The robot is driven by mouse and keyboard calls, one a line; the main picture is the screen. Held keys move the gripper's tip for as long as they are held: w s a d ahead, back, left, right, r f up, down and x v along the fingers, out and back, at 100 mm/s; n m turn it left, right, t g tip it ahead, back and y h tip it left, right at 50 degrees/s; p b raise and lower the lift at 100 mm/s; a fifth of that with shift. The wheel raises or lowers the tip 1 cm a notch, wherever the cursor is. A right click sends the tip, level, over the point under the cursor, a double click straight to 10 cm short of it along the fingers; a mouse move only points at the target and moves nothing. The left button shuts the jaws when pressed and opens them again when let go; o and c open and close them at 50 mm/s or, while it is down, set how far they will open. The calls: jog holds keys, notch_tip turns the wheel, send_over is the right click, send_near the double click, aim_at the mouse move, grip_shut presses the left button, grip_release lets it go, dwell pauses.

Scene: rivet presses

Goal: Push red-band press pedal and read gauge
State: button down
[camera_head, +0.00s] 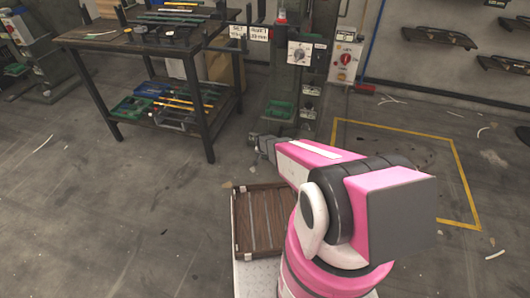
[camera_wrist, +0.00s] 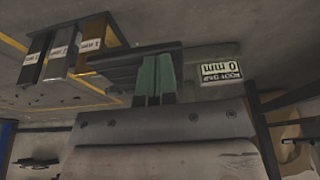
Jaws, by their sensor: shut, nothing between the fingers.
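In the head view, a machine stand at the back centre has a red band (camera_head: 281,17) near its top. I cannot make out a pedal for certain; my arm may hide part of the stand's foot. My gripper (camera_head: 254,146) is low over the floor in front of the stand, pointing left.
A workbench (camera_head: 130,38) with tools and a lower shelf stands at the left. A control box (camera_head: 345,60) with a red knob hangs right of the dial. A wooden crate (camera_head: 238,225) lies close by. Yellow floor tape (camera_head: 460,170) marks clear floor at the right.

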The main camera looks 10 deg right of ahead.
jog(key=shift+f, duration=0.25)
jog(key=shift+f, duration=0.1)
notch_tip(320, 180, down, 9)
jog(key=shift+r, duration=0.2)
jog(key=shift+f, duration=0.15)
dwell(0.3)
jog(key=s+v, duration=0.1)
jog(key=v, duration=1.4)
jog(key=shift+a, duration=0.2)
jog(key=shift+s, duration=0.15)
